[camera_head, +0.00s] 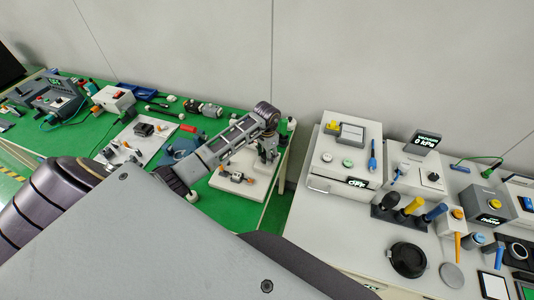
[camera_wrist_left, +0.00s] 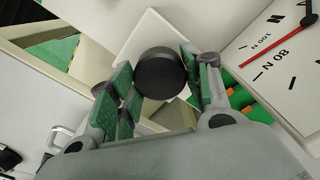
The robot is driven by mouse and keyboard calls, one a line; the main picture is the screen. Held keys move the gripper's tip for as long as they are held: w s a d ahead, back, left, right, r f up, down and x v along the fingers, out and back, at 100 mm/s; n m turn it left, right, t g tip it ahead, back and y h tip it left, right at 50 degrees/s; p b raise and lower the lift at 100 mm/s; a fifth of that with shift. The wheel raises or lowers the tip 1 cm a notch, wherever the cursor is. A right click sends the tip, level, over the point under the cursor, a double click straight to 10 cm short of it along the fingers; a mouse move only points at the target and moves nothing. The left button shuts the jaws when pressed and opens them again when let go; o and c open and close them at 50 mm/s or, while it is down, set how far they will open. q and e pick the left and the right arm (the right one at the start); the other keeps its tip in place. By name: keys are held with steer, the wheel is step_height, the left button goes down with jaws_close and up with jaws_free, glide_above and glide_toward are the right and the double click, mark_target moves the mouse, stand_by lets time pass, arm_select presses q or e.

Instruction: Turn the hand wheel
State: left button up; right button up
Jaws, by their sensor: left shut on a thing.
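In the left wrist view, a dark round knob-like wheel (camera_wrist_left: 160,75) sits between the green-padded fingers of my left gripper (camera_wrist_left: 160,88), which is shut on it. I take this for the hand wheel; a pale plate shows behind it. In the head view my left arm reaches across the green table, and my left gripper (camera_head: 265,160) points down at the table's right end. The wheel is hidden there. A white dial (camera_wrist_left: 285,65) with a red needle and newton marks stands right of the fingers in the wrist view. My right gripper is not in view.
The green table (camera_head: 235,200) holds a white board (camera_head: 140,140) with small parts and several devices to the left. A white table to the right carries a box unit (camera_head: 345,160), colored-handled tools and a black round dish (camera_head: 407,260). A wall stands close behind.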

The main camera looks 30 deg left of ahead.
arm_select(q)
steer(key=shift+w+r+n, duration=0.1)
steer(key=shift+n, duration=0.2)
stand_by(0.4)
steer(key=o, duration=1)
steer(key=shift+o, duration=0.2)
step_height(320, 180, up, 12)
stand_by(0.7)
